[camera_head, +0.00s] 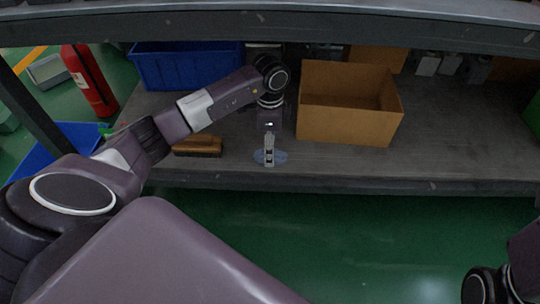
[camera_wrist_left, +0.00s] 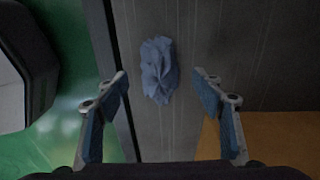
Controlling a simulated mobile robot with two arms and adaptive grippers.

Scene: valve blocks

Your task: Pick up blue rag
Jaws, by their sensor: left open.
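The blue rag (camera_wrist_left: 158,70) lies crumpled on the grey shelf, a little in from its front edge. In the head view the rag (camera_head: 279,156) shows as a small blue patch, partly hidden behind my left gripper (camera_head: 269,158). My left gripper also shows in the left wrist view (camera_wrist_left: 162,90), with its two fingers spread wide and nothing between them. The rag lies beyond the fingertips, roughly between their lines. My right arm shows only at the lower right edge of the head view, and its gripper is out of frame.
An open cardboard box (camera_head: 346,119) stands on the shelf (camera_head: 450,140) just right of my left gripper. A brown brush-like block (camera_head: 198,146) lies to the left. A blue bin (camera_head: 185,68) stands behind. A dark beam (camera_head: 400,22) crosses above. The shelf front at right is clear.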

